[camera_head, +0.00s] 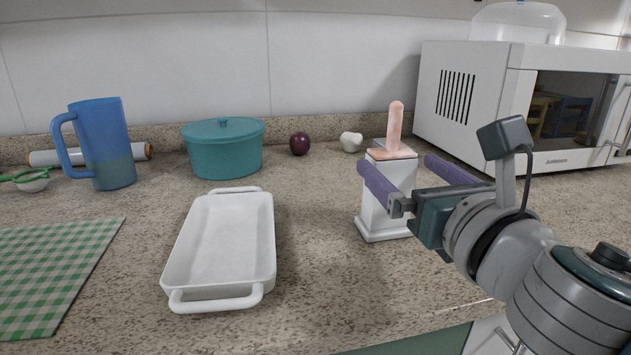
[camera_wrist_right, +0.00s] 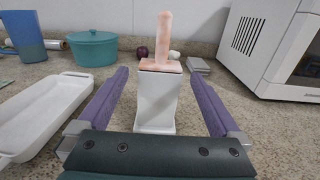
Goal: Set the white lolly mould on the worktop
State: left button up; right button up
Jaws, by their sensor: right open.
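The white lolly mould (camera_head: 390,200) stands upright on the worktop (camera_head: 325,270), right of the middle in the head view. A pink lolly-shaped piece (camera_head: 395,130) with a flat base sits on its top. The mould also shows in the right wrist view (camera_wrist_right: 157,103), between my fingers. My right gripper (camera_head: 396,163) is open, with one purple finger on each side of the mould. In the right wrist view (camera_wrist_right: 158,73) there is a gap between each finger and the mould. My left gripper is not in view.
A white oven dish (camera_head: 225,240) lies left of the mould. A teal pot (camera_head: 222,150), a blue jug (camera_head: 105,145), a dark red fruit (camera_head: 299,143) and a white lump (camera_head: 350,141) stand further back. A white microwave (camera_head: 470,95) is at right. A checked cloth (camera_head: 50,275) lies at left.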

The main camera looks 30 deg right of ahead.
jog(key=b+v, duration=0.1)
jog(key=v, duration=0.7)
jog(key=shift+s, duration=0.1)
